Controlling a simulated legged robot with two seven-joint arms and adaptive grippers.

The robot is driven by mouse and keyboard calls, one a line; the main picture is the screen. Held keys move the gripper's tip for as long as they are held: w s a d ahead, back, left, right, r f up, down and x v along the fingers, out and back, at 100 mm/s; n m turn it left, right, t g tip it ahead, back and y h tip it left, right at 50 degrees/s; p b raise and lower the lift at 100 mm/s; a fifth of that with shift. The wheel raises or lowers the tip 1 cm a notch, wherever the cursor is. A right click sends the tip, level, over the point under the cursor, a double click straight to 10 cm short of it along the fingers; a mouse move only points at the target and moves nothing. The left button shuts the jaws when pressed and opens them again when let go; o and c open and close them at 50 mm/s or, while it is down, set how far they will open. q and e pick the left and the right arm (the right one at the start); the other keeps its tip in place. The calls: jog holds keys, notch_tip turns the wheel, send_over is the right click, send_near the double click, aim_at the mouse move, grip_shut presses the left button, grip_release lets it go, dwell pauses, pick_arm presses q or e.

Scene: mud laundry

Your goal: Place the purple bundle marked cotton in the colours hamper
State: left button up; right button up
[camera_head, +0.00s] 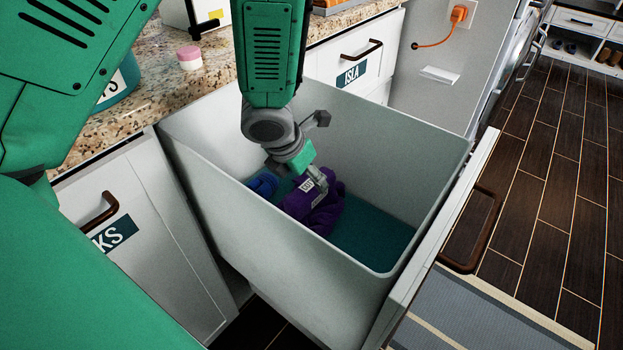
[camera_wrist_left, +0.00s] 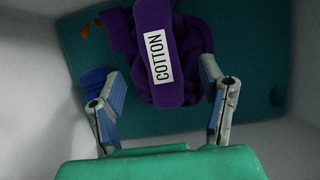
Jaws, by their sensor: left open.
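The purple bundle (camera_head: 318,208) lies inside a deep pull-out hamper drawer (camera_head: 278,254), on its teal bottom. In the left wrist view the bundle (camera_wrist_left: 190,42) shows a white label reading COTTON. My left gripper (camera_head: 311,178) reaches down into the hamper just above the bundle. In the left wrist view its fingers (camera_wrist_left: 168,98) are spread apart, near the lower end of the bundle, with nothing clearly held between them. The hamper's own label is not readable from here. My right gripper is not in view.
A blue item (camera_head: 263,184) lies beside the bundle in the hamper. The granite counter (camera_head: 150,95) runs behind, with a pink-lidded jar (camera_head: 189,57). Closed drawers flank the hamper, one labelled ISLA (camera_head: 352,75).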

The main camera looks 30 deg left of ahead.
pick_arm(q)
jog(key=p+v, duration=0.1)
jog(key=v, duration=0.4)
jog(key=shift+s+r, duration=0.1)
jog(key=shift+r, duration=0.1)
